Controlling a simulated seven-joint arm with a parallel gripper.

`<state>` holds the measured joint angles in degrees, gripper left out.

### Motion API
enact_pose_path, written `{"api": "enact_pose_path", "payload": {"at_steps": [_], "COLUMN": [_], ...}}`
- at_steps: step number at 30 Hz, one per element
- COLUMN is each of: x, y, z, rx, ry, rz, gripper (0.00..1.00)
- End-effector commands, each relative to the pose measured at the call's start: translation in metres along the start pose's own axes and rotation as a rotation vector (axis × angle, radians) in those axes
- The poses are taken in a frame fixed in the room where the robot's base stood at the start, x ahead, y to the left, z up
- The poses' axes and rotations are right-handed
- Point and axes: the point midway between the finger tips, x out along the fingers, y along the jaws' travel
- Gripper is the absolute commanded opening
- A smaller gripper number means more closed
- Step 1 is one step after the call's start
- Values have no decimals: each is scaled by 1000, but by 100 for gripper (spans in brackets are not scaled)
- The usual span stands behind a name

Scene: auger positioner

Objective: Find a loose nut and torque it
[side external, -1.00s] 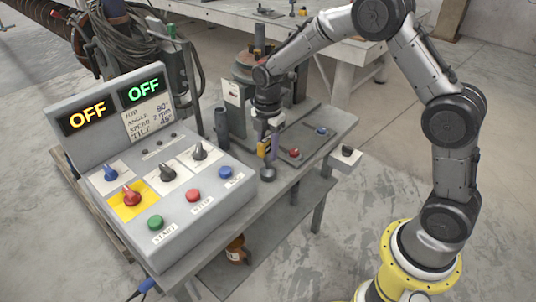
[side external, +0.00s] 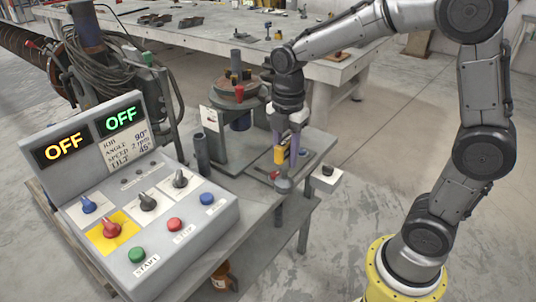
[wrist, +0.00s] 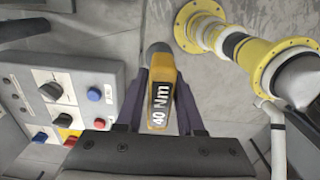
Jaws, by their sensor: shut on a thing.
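My gripper (side external: 287,148) is shut on a yellow tool (side external: 280,155), held above the front part of the grey bench. In the wrist view the tool (wrist: 160,95) sits between the two dark fingers and reads "40 Nm", with a rounded grey end (wrist: 158,48) beyond the fingertips. In the side view a round grey end (side external: 284,185) hangs below the fingers. The positioner's round plate (side external: 236,95) stands behind and left of my gripper, apart from the tool. I cannot make out a loose nut.
A control box (side external: 140,215) with knobs, buttons and two lit "OFF" displays stands at left. Small red (side external: 273,175) and blue (side external: 303,153) things lie on the bench (side external: 245,168) near my gripper. A long white table (side external: 340,72) holds loose parts behind.

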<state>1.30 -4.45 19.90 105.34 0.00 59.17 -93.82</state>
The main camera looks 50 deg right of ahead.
Motion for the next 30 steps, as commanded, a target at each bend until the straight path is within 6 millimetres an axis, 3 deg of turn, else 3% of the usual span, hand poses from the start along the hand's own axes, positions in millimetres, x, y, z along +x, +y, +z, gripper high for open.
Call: {"api": "enact_pose_path", "payload": {"at_steps": [6, 10, 14, 22, 25, 30], "x": [-10, -15, -23, -8, 6, 26], "y": [-19, -17, 11, 83, 99, 106], "z": [-1, -1, 7, 64, 89, 115], "rx": [-9, -75, -184, -295, -286, -238], "ry": [0, -1, 0, 0, 0, -1], "rz": [3, 5, 2, -1, 0, 1], "gripper": [0, 0, 0, 0, 0, 0]}}
